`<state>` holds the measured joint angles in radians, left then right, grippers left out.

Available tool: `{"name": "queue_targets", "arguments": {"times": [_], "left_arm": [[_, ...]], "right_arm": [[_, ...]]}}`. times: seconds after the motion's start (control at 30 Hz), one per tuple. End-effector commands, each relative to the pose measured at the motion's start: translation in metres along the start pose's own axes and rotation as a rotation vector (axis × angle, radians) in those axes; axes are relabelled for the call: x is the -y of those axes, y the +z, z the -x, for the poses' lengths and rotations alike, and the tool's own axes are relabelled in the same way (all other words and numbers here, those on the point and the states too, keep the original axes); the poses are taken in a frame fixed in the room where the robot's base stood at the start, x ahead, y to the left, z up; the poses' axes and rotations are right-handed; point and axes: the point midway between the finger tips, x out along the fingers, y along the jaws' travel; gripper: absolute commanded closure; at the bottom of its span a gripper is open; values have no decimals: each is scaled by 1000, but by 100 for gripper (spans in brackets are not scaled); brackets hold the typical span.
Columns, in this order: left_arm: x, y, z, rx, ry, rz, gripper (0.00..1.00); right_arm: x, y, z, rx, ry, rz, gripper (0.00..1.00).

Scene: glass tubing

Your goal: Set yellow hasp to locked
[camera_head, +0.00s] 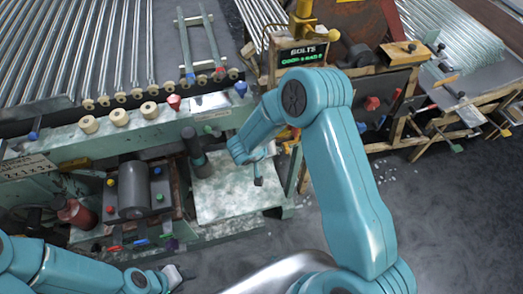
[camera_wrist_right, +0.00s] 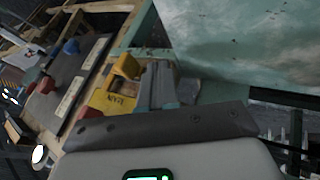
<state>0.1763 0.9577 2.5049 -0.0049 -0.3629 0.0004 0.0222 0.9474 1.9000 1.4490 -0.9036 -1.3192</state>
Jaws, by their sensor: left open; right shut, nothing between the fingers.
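In the right wrist view a yellow block-like fitting with dark lettering (camera_wrist_right: 115,88) sits on a wooden frame, left of the fingers; it looks like the yellow hasp, but its setting cannot be read. I cannot pick it out in the head view, where my right arm covers part of the bench. My right gripper (camera_head: 258,181) is shut and empty, pointing down above the pale plate (camera_head: 222,195). Its grey fingers (camera_wrist_right: 160,86) show beside the yellow fitting, apparently apart from it. My left gripper (camera_head: 174,275) is open and empty at the bottom, away from the bench fittings.
A green machine bench (camera_head: 75,150) carries a grey cylinder (camera_head: 134,190), an upright dark cylinder (camera_head: 194,150) and several coloured knobs. Glass tubes (camera_head: 120,40) lie behind. Grey floor (camera_head: 430,220) is mostly clear.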

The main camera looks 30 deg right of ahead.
Motion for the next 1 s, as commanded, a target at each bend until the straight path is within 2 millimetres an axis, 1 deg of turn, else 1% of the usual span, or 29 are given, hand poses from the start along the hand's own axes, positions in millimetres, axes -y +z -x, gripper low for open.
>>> {"name": "queue_targets", "arguments": {"times": [0.03,0.2,0.33,0.63,0.83,1.0], "left_arm": [[-1,0,2,0,0,0,57],[-1,0,4,-1,0,0,57],[-1,0,4,0,0,0,57],[-2,0,4,-1,0,0,57],[-6,0,18,-1,0,0,57],[-6,0,16,0,0,0,57]], "right_arm": [[-10,-2,-2,1,1,-4,100],[-23,-3,-10,-2,0,-1,100],[-27,-3,-12,-2,-1,0,100],[-28,-3,-12,-2,-1,0,100],[-48,-4,-20,0,2,0,100],[-50,-3,-24,-2,8,-4,100]]}}
